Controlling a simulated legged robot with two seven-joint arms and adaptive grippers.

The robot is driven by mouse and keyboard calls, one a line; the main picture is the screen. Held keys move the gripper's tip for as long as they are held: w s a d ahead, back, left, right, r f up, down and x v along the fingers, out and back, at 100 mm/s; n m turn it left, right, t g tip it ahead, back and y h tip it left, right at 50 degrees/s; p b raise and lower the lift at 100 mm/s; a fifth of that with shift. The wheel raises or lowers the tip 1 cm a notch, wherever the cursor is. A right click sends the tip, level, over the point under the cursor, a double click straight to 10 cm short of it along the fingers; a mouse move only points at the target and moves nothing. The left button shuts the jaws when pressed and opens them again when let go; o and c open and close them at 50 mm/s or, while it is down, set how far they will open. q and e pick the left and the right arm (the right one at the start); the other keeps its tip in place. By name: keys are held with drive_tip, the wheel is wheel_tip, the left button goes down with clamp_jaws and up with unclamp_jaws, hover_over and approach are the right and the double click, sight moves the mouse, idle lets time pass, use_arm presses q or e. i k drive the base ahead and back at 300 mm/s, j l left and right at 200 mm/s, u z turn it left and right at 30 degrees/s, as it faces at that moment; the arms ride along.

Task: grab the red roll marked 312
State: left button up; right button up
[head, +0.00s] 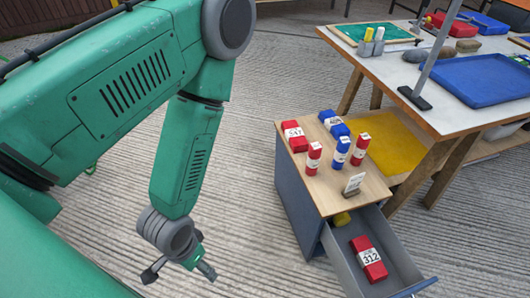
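The red roll marked 312 (369,262) lies in the open drawer (345,268) of a small cabinet, with its white label facing up. My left gripper (180,274) hangs low over the ground to the left of the cabinet, well apart from the drawer. Its fingers are spread open with nothing between them. My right gripper is not in view.
A yellow item (341,219) is at the drawer's back. A cluttered worktable (440,118) stands right.

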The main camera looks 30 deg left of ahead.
sight(316, 148)
drive_tip(key=u, duration=0.45)
drive_tip(key=i+j+z, duration=0.1)
drive_tip(key=i+j, duration=0.15)
drive_tip(key=i+j+z, duration=0.1)
drive_tip(key=i+j, duration=0.2)
drive_tip(key=j, duration=0.15)
drive_tip(key=i+j+z, duration=0.15)
drive_tip(key=j, duration=0.25)
drive_tip(key=z, duration=1.45)
drive_tip(key=i+j, duration=0.05)
